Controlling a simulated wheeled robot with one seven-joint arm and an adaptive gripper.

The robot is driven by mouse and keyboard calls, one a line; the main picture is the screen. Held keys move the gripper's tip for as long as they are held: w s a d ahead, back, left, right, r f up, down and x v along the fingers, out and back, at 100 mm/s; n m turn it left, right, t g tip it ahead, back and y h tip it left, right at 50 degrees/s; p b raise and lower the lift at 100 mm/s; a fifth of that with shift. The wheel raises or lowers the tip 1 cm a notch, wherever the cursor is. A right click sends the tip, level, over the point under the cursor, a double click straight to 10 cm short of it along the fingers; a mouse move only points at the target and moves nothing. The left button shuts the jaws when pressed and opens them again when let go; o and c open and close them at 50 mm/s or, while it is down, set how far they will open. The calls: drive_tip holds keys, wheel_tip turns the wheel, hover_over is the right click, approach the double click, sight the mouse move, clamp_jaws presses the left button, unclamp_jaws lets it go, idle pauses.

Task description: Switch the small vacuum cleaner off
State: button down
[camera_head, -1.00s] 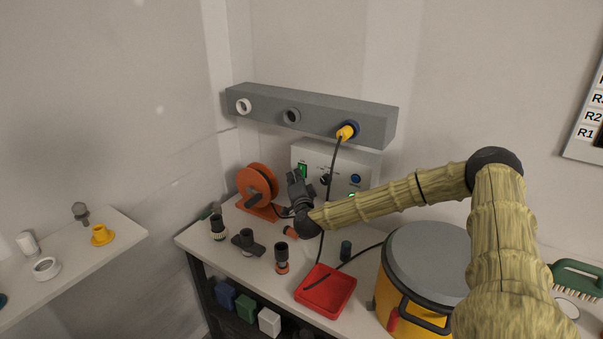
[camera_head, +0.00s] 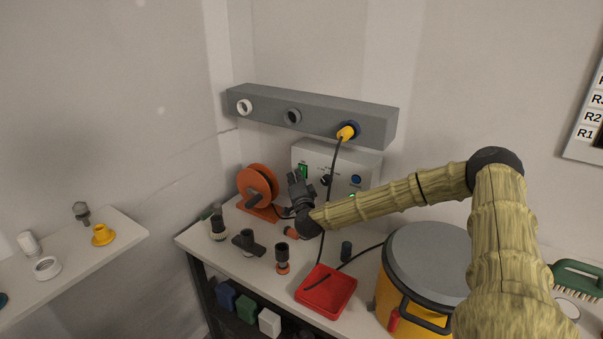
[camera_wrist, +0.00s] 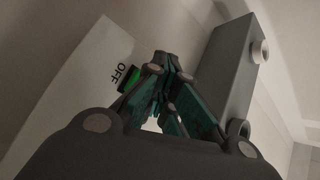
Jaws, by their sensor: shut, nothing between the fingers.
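A light grey control box (camera_head: 338,160) stands at the back of the bench under the wall rail. Its front has a green switch (camera_head: 303,171) at the left, a dark knob (camera_head: 325,180) and a blue round button (camera_head: 356,180). In the wrist view, the word OFF shows on the pale panel (camera_wrist: 75,75) beside the green switch (camera_wrist: 132,85). My gripper (camera_head: 295,178) is shut and empty, close in front of the box's left part. In the wrist view its fingertips (camera_wrist: 165,72) are beside the switch; I cannot tell whether they touch it. A yellow drum (camera_head: 393,291) with a grey lid stands right.
A grey rail (camera_head: 300,112) with ports hangs above; a yellow plug (camera_head: 346,132) sits in its right port, its cable hanging beside my gripper. An orange reel (camera_head: 257,187) is left. Several dark fittings and a red tray (camera_head: 326,291) stand in front.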

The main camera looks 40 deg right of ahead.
drive_tip(key=shift+d+r, duration=0.35)
drive_tip(key=shift+d, duration=0.3)
drive_tip(key=shift+s+a+f, duration=0.1)
drive_tip(key=shift+a+f, duration=0.15)
drive_tip(key=shift+a, duration=0.05)
idle(0.6)
drive_tip(key=shift+s+a+r, duration=0.1)
drive_tip(key=shift+s+a, duration=0.2)
drive_tip(key=shift+a, duration=0.55)
drive_tip(key=shift+s+a+r, duration=0.1)
drive_tip(key=shift+s+a, duration=0.2)
drive_tip(key=shift+a, duration=0.55)
drive_tip(key=shift+s+a, duration=0.3)
drive_tip(key=shift+a, duration=0.55)
